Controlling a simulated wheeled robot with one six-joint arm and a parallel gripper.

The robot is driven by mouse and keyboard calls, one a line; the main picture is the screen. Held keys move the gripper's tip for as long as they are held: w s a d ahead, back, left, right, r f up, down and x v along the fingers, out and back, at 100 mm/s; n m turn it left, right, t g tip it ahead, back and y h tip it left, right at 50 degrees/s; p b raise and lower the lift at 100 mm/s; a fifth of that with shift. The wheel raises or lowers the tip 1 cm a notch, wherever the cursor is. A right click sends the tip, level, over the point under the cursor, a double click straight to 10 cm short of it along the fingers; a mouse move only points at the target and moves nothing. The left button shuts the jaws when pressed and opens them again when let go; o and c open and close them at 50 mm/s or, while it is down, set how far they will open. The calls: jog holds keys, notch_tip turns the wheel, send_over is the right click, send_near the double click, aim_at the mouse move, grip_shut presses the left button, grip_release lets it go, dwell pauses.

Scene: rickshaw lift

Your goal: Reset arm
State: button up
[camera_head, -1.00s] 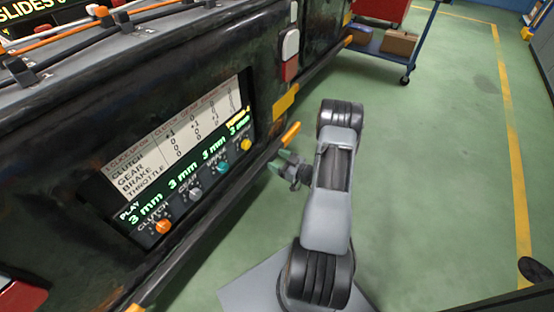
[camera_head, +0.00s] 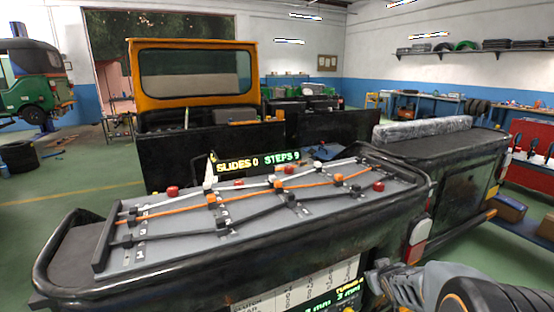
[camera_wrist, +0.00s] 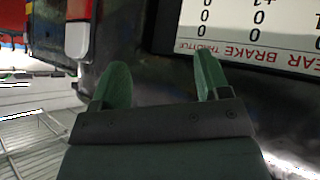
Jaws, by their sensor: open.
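In the wrist view the two green fingers of my gripper (camera_wrist: 161,80) stand apart with nothing between them. They face the dark side of the rickshaw body, beside the white panel (camera_wrist: 262,30) with printed rows. In the head view my arm reaches in at the bottom right, and its gripper end is near the rickshaw's side, beside the panel (camera_head: 290,292). The finger details are hard to make out there. The grey board (camera_head: 170,255) on top carries orange, white and black cables and red knobs. A sign (camera_head: 255,164) reads "SLIDES 0 STEPS 9".
A red-and-white lamp (camera_head: 419,238) sits on the rickshaw's corner close to my arm. Cardboard boxes (camera_head: 508,208) lie on a low shelf at the right. An orange-framed cab (camera_head: 195,75) stands behind. Open green floor (camera_head: 50,195) shows at the left.

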jog(key=s+a+r+m+g+y+p, duration=0.1)
jog(key=s+a+r+g+p, duration=0.2)
jog(key=s+a+r, duration=0.4)
jog(key=s+a+r+g+y+p, duration=0.1)
jog(key=s+a+r+g+p, duration=0.2)
jog(key=s+a+r+p, duration=0.3)
jog(key=s+r, duration=0.5)
jog(key=s, duration=0.1)
jog(key=shift+s+a+m+y, duration=0.3)
jog(key=shift+a+m, duration=0.05)
jog(key=shift+m, duration=0.05)
dwell(1.3)
